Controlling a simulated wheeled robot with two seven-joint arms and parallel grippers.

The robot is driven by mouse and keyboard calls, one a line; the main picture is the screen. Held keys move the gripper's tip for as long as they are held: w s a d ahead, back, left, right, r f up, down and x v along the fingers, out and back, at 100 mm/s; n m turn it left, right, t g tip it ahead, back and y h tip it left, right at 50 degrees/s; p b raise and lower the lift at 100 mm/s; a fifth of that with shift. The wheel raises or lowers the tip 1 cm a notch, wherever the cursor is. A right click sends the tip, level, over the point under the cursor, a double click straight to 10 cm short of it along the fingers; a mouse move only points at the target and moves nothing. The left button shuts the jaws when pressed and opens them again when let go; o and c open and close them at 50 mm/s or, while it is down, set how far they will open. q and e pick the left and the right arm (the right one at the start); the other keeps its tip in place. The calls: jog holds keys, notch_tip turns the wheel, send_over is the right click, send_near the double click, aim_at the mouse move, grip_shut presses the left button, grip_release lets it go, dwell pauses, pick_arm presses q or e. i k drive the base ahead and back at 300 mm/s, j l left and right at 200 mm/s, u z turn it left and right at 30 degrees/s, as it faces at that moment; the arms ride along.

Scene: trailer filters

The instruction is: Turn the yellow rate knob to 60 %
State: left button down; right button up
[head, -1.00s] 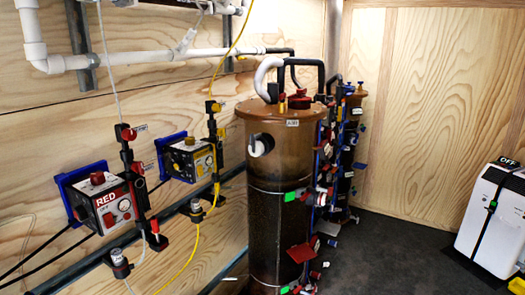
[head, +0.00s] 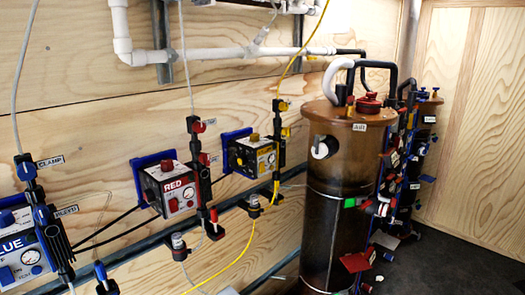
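The yellow pump box (head: 249,154) is mounted on the plywood wall, on a dark blue bracket (head: 229,139). A yellow knob (head: 255,138) sits on top of it. Its front face carries a yellow label and small round dials, too small to read. A black fitting with yellow parts (head: 281,120) stands at its right side, with a yellow tube (head: 246,240) running down from it. Neither of my grippers shows in the head view.
A red pump box (head: 174,187) and a blue pump box (head: 25,250) hang further left. A tall brown filter tank (head: 335,215) stands to the right, with valves along its side and a second tank (head: 422,140) behind. Dark floor (head: 440,262) shows at the lower right.

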aim_at(254, 137)
jog(key=i+l, duration=0.15)
jog(key=l, duration=0.25)
jog(key=i+l+u, duration=0.1)
jog(key=l, duration=0.35)
jog(key=i+l+u, duration=0.1)
jog(key=l, duration=0.35)
jog(key=i+l, duration=0.2)
jog(key=l, duration=0.2)
jog(key=i+l+u, duration=0.1)
jog(key=l, duration=0.35)
jog(key=i+l, duration=0.1)
jog(key=l, duration=0.35)
jog(key=u, duration=0.05)
